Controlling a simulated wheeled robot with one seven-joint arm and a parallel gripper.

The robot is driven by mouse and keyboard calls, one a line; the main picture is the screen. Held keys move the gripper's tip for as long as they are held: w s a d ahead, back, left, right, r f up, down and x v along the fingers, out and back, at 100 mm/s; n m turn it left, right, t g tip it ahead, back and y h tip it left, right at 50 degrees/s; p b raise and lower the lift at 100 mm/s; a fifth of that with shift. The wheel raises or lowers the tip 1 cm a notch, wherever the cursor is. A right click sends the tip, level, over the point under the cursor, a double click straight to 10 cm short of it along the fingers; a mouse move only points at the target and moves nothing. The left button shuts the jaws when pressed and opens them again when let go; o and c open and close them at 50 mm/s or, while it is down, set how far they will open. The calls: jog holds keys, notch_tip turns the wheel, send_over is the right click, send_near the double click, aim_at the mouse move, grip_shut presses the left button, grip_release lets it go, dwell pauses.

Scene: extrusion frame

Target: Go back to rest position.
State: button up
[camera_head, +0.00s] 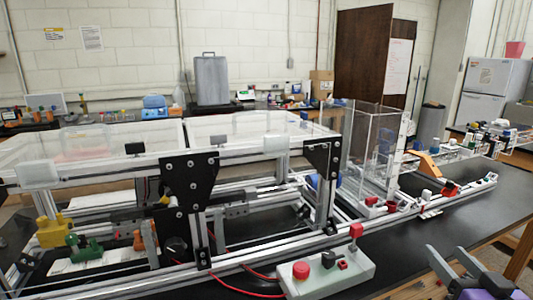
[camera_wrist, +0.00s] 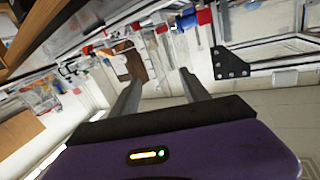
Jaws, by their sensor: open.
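My gripper (camera_head: 456,268) is at the bottom right of the head view, in front of the black bench's edge, with its two grey fingers apart. It also shows in the wrist view (camera_wrist: 157,92), where the fingers are spread with nothing between them. The aluminium extrusion frame (camera_head: 110,172) with black corner brackets stands on the bench to the left of my gripper. The gripper is clear of the frame in the head view. The wrist view is strongly tilted and shows the frame with a black bracket (camera_wrist: 230,63) at upper right.
A grey control box (camera_head: 335,272) with red and black knobs sits on the bench (camera_head: 420,232) near its front edge. A clear upright box (camera_head: 372,145) stands behind it. Yellow and green parts (camera_head: 55,231) are at the left. The bench's right front is mostly bare.

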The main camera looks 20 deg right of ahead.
jog(key=s+a+f+n+y, duration=0.1)
jog(key=s+a+f+y, duration=0.1)
jog(key=s+a+f, duration=0.3)
jog(key=s+a+f+n+g+y, duration=0.1)
jog(key=s+a+f, duration=0.4)
jog(key=s+a, duration=0.7)
jog(key=s+a+f+n+y, duration=0.3)
jog(key=s+a+f, duration=0.2)
jog(key=s+a, duration=0.4)
jog(key=shift+a+g, duration=0.3)
jog(key=shift+a, duration=0.85)
jog(key=shift+o, duration=0.6)
jog(key=shift+w+r, duration=0.1)
